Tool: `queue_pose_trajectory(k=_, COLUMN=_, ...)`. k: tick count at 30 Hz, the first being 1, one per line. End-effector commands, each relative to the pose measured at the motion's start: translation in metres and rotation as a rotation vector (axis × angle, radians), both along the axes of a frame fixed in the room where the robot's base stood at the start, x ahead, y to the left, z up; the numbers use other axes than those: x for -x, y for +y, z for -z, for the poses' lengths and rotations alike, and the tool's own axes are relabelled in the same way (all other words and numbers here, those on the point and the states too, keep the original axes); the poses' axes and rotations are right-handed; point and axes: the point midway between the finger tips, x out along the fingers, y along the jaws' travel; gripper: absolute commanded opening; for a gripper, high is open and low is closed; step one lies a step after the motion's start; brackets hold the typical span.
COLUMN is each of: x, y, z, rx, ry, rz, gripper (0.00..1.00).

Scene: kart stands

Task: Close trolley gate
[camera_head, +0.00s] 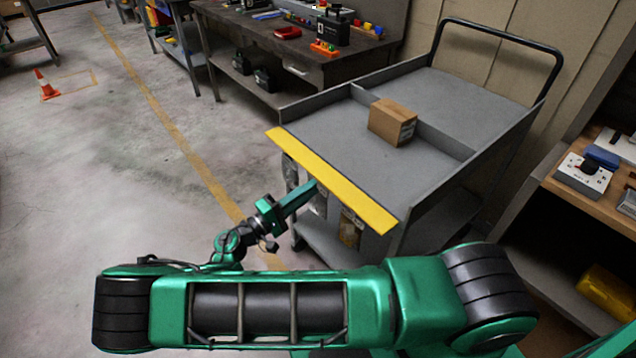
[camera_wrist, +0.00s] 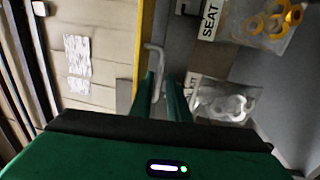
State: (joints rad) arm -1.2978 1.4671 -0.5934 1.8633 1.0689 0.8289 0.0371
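The grey trolley (camera_head: 440,90) has a yellow strip (camera_head: 335,180) along its near end, which I take to be the gate's edge; its exact tilt is hard to judge. The yellow edge shows upright in the wrist view (camera_wrist: 141,40). Beside it is a bent grey handle (camera_wrist: 155,62) on a grey panel. My gripper (camera_head: 308,190) is at this end, its tips close under the yellow strip. In the wrist view its two green fingers (camera_wrist: 164,85) are apart, with the handle's lower end close to the left fingertip. Contact cannot be told.
A cardboard box (camera_head: 392,122) sits on the trolley deck by a low divider. Clear bags with labels (camera_wrist: 222,102) hang on the panel. A workbench (camera_head: 300,50) stands behind, and a wooden shelf (camera_head: 590,205) is at right. The floor at left is open, with an orange cone (camera_head: 45,85).

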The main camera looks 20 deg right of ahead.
Motion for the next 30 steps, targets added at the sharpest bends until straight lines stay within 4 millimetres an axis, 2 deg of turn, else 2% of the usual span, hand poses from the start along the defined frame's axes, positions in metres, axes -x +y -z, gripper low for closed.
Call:
queue_pose_trajectory(k=3, x=-0.005, y=-0.019, z=-0.004, rx=0.0, ry=0.0, rz=0.003, gripper=0.15)
queue_pose_trajectory(k=9, x=-0.012, y=-0.036, z=-0.006, rx=0.0, ry=0.001, rz=0.001, gripper=0.15)
queue_pose_trajectory(k=20, x=-0.013, y=-0.041, z=-0.007, rx=-0.001, ry=0.0, rz=0.0, gripper=0.15)
queue_pose_trajectory(k=23, x=-0.013, y=-0.041, z=-0.007, rx=-0.001, ry=0.0, rz=0.0, gripper=0.0)
queue_pose_trajectory(k=30, x=-0.013, y=-0.041, z=-0.007, rx=-0.004, ry=0.002, rz=0.0, gripper=0.0)
